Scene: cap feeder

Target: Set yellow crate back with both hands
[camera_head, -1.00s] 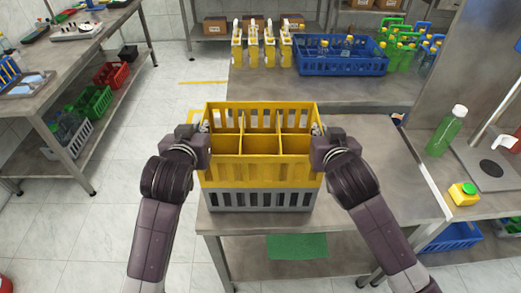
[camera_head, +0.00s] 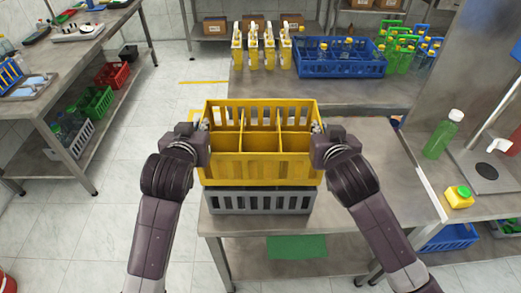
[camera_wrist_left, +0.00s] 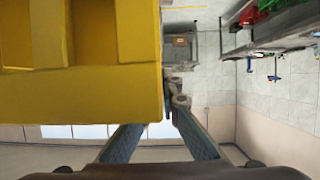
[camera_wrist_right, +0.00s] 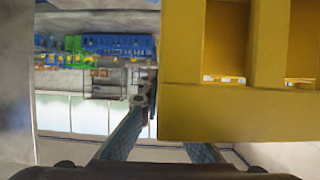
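The yellow crate (camera_head: 262,157), open-topped and divided into compartments, is roughly level above a grey crate (camera_head: 262,192) on the table. A narrow gap shows between them. My left gripper (camera_head: 203,127) is at the yellow crate's left side and my right gripper (camera_head: 317,129) is at its right side. Both appear shut on its side walls. The crate fills much of the left wrist view (camera_wrist_left: 90,100) and the right wrist view (camera_wrist_right: 230,122), partly hiding the fingers. The compartments look empty in the head view.
A blue crate (camera_head: 312,67) with bottles stands on the back table, beside yellow bottles (camera_head: 269,48) on its left and green bottles (camera_head: 402,58) on its right. A green bottle (camera_head: 439,138) and a small yellow container (camera_head: 459,196) stand at the right. Bare tabletop (camera_head: 385,165) lies right of the crates.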

